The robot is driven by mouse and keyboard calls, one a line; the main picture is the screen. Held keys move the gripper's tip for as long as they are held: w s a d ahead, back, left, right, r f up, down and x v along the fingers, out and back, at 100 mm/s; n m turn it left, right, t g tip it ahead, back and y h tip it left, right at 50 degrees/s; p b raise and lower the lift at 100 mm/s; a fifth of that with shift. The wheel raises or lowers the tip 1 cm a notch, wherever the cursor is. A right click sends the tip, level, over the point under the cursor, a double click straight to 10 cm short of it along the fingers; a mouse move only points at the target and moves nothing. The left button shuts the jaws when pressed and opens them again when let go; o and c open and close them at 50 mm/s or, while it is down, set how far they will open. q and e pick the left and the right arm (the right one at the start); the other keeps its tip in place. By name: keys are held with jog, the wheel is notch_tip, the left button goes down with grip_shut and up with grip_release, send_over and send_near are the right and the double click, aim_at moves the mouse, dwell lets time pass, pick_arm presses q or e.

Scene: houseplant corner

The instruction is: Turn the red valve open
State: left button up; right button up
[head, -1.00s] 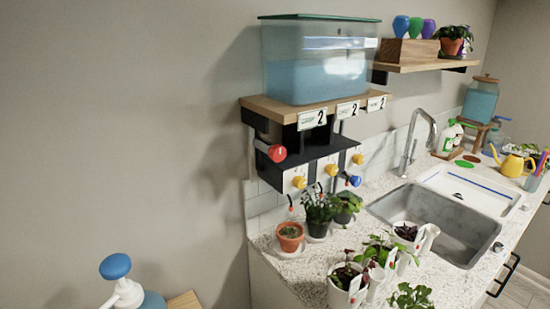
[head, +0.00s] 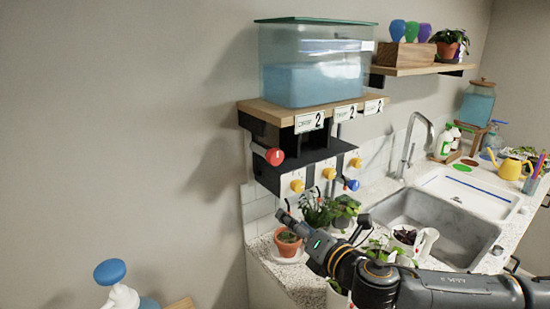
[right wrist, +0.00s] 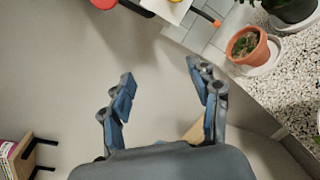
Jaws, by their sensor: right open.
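The red valve (head: 275,156) is a round red knob on the left side of the black valve box (head: 300,168), under the wooden shelf with the water tank (head: 315,70). In the right wrist view a red part of it (right wrist: 103,3) is cut off at the top edge. My right gripper (head: 287,220) reaches in from the right, below the red valve and apart from it, close to a terracotta pot (head: 288,245). In the right wrist view its fingers (right wrist: 162,78) are spread with nothing between them. My left gripper is out of view.
Yellow knobs (head: 297,186) and a blue knob (head: 351,185) sit on the valve box. Potted plants (head: 317,208) crowd the counter below, beside the sink (head: 440,232). The space left of the valve is clear.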

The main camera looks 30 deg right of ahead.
aim_at(278, 158)
jog(key=d+r+n+t+y, duration=0.15)
jog(key=d+r+n, duration=0.25)
jog(key=r+n, duration=0.6)
jog(key=shift+g, duration=0.25)
jog(key=w+p, duration=0.2)
jog(key=w, duration=0.2)
jog(key=w+a+p, duration=0.1)
jog(key=w+p, duration=0.2)
jog(key=w, duration=0.1)
jog(key=w+p, duration=0.2)
jog(key=w, duration=0.2)
jog(key=shift+w+a, duration=0.3)
jog(key=shift+w, duration=0.05)
jog(key=shift+w+a+p, duration=0.15)
jog(key=shift+w+p, duration=0.25)
jog(key=shift+w, duration=0.2)
jog(key=shift+f, duration=0.1)
jog(key=c, duration=1.2)
